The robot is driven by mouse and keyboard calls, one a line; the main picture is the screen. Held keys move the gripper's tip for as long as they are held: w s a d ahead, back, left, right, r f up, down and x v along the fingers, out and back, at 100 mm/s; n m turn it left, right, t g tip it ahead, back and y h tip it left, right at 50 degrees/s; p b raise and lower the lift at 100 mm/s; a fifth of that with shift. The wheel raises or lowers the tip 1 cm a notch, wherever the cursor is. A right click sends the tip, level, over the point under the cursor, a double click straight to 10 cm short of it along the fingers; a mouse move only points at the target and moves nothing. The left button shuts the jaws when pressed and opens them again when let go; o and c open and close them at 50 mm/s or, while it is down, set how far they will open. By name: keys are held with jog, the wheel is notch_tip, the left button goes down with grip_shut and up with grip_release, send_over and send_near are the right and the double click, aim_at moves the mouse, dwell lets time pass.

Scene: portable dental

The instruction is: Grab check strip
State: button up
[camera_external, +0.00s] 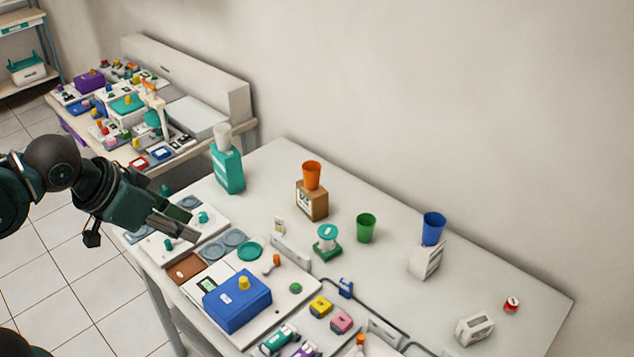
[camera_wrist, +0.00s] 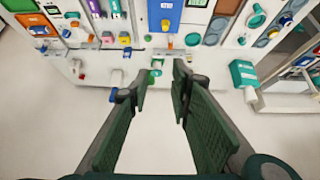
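I cannot tell for certain which item is the check strip. A small, pale upright piece (camera_external: 279,226) stands on the table behind the grey rail, and its markings are too small to read. My gripper (camera_external: 187,228) is over the left part of the table, left of that piece and apart from it. In the wrist view my gripper (camera_wrist: 160,76) is open, with its two dark green ridged fingers apart. A small green and white item (camera_wrist: 156,67) shows beyond the fingertips, and nothing is visibly held.
A blue box (camera_external: 237,302) sits on a white tray near the front. A teal bottle (camera_external: 228,168), an orange cup (camera_external: 312,175) on a brown box, a green cup (camera_external: 366,228) and a blue cup (camera_external: 433,228) stand behind. The table is clearer at the right.

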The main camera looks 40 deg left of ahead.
jog(key=w, duration=0.1)
jog(key=n+g+h+b, duration=0.35)
jog(key=n+g, duration=0.25)
jog(key=n, duration=1.4)
send_over(279, 225)
jog(key=a, duration=0.3)
notch_tip(279, 225, down, 25)
jog(key=shift+a+f+h, duration=0.15)
jog(key=shift+f+h, duration=0.2)
jog(key=shift+h, duration=0.2)
jog(key=shift+x, duration=1.3)
